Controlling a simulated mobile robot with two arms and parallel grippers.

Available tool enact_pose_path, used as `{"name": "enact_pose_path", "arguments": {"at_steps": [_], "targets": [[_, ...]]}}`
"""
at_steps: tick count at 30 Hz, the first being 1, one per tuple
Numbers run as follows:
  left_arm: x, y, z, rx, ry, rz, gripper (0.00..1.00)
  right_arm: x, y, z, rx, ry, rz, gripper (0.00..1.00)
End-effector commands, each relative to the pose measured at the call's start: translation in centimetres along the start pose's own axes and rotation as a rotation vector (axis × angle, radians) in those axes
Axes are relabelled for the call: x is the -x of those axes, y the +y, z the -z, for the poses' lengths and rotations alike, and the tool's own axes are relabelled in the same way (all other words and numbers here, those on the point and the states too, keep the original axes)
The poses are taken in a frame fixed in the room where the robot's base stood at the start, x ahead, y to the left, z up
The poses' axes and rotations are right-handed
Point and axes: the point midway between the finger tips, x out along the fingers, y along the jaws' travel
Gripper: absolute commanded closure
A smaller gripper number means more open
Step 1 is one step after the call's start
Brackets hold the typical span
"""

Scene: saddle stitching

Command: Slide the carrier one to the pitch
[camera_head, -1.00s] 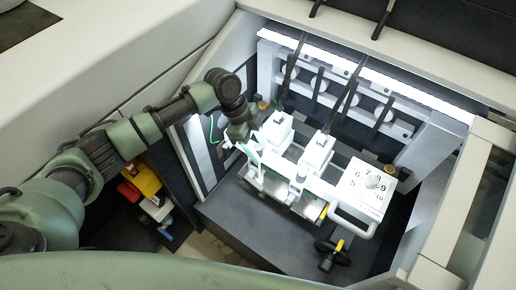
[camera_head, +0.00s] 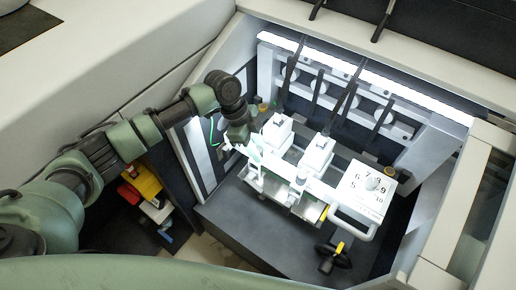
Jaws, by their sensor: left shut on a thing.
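A white carrier (camera_head: 280,132) stands on the left of the rail assembly inside the lit bay. A second white carrier (camera_head: 317,153) stands to its right on the same assembly. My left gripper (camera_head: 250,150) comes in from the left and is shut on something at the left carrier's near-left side. Its fingertips blend into white parts, so the exact contact is hard to see. My right gripper is not in view.
A black handwheel (camera_head: 333,257) with a yellow mark sits in front of the assembly. Dark cables (camera_head: 345,103) hang down to the carriers. A lit back frame (camera_head: 390,90) and grey side walls close in the bay. Yellow and red boxes (camera_head: 142,183) lie low at left.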

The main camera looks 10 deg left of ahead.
Motion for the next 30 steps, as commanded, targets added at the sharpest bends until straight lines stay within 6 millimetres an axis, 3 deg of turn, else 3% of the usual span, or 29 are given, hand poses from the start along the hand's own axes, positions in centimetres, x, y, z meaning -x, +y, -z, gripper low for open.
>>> {"name": "enact_pose_path", "arguments": {"at_steps": [21,30], "targets": [[-0.1,0.1,-0.1,0.001,-0.001,-0.003,1.0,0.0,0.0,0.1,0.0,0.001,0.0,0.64],[-1.0,0.7,1.9,0.0,0.001,-0.004,1.0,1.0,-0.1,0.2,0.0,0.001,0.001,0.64]]}}
